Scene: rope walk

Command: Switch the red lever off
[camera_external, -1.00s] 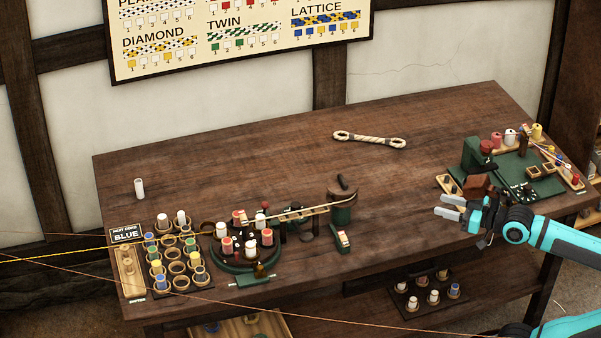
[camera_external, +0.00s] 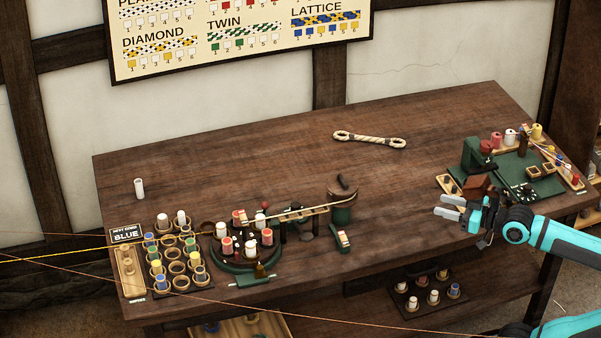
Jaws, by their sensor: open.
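A small red ball-topped lever (camera_external: 265,206) stands by the round green braiding machine (camera_external: 232,266) at the left middle of the bench; I cannot tell its setting. A second dark red knob (camera_external: 487,147) tops the green machine (camera_external: 471,156) at the right. It is not clear which of the two is the red lever. My gripper (camera_external: 446,207) is at the bench's right front, pointing left, with its jaws apart and nothing seen between them. It is far right of the red ball and in front of the green machine.
Bobbins stand in a rack (camera_external: 180,275) at left and on the braiding machine. A lone white bobbin (camera_external: 139,188) and a looped rope piece (camera_external: 369,140) lie behind. A brown block (camera_external: 478,186) is close to my gripper. Yellow thread (camera_external: 70,255) crosses at left.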

